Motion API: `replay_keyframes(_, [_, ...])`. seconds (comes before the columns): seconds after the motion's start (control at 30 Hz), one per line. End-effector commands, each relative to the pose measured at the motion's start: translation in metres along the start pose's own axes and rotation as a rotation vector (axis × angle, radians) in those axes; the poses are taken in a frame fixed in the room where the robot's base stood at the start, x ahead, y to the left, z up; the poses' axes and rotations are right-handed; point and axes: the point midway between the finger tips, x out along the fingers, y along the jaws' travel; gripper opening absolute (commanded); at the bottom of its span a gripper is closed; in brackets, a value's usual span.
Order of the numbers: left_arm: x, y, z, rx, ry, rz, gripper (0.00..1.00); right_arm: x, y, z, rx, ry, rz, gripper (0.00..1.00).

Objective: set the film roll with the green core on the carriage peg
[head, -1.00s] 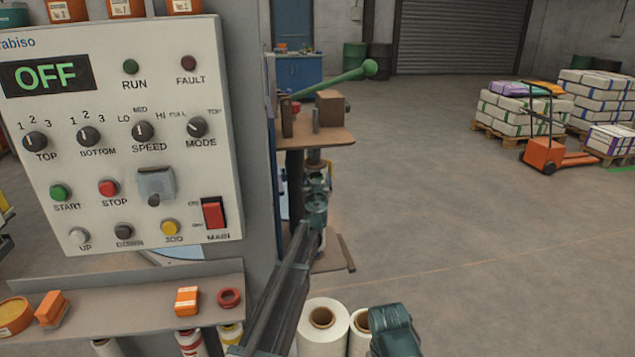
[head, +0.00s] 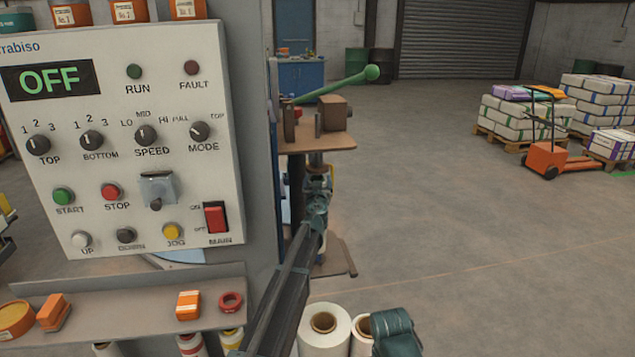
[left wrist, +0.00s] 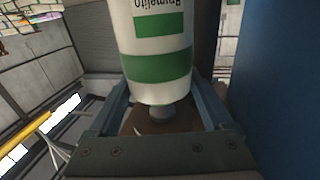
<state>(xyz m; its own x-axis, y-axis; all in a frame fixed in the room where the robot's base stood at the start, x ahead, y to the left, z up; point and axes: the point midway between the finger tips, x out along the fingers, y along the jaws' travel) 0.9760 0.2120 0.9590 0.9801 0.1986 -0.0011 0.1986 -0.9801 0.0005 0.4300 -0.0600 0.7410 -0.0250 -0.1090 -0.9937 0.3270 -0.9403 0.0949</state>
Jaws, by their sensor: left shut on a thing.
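My left gripper (head: 318,195) is out beyond the machine's right edge, just below the brown bracket with the green lever. In the left wrist view its fingers (left wrist: 160,95) stand on both sides of a white cylinder (left wrist: 155,85) with green bands and upside-down lettering. A short grey stub sticks out of its lower end. The contact points are hard to see, and no green core shows. A white film roll (head: 342,325) with a brown core stands at the bottom, with a second roll (head: 361,340) beside it. I cannot make out the carriage peg. My right gripper is not in view.
The control panel (head: 110,180) fills the left and reads OFF. The bracket (head: 325,142) carries a green lever (head: 345,85). Open floor lies to the right, with pallets and an orange pallet truck (head: 560,160).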

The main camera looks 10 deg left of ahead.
Motion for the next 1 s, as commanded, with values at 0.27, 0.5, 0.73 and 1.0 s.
replay_keyframes(0.27, [0.000,0.000,0.000,0.001,0.000,0.000,0.00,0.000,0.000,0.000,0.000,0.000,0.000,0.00])
replay_keyframes(0.5, [0.000,0.000,0.000,0.001,0.000,0.000,0.00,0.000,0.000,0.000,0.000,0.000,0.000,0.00])
replay_keyframes(0.73, [0.000,0.000,0.004,0.001,0.000,0.000,0.00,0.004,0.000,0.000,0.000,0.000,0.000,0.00])
replay_keyframes(1.0, [0.000,0.000,0.011,0.001,0.000,0.000,0.00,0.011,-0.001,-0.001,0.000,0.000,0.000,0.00])
